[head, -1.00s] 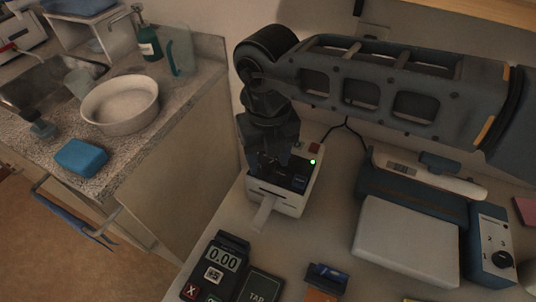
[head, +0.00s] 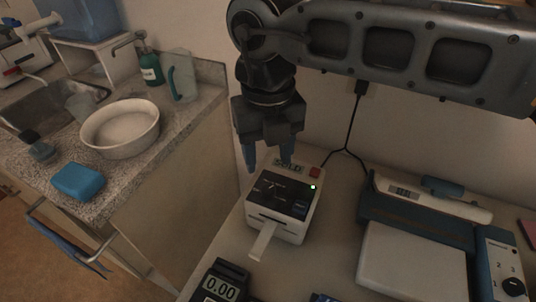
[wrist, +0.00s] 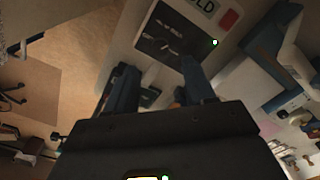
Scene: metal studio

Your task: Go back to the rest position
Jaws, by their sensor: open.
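My gripper (head: 268,163) hangs above the back of a small white and black printer-like device (head: 279,206) in the head view. Its two blue fingertips point down and stand apart, with nothing between them. The device has a lit green light, a red button and a paper strip (head: 264,242) sticking out of its front slot. In the wrist view, my open gripper (wrist: 160,82) shows at the bottom centre, and the device (wrist: 180,38) lies beyond the fingers.
A blue and white machine with a flat plate (head: 411,262) stands at the right. A card terminal (head: 221,285) is at the bottom. On the left counter are a white bowl (head: 120,128), a blue sponge (head: 78,181), a green bottle (head: 150,68) and a sink. A black cable (head: 351,130) runs behind.

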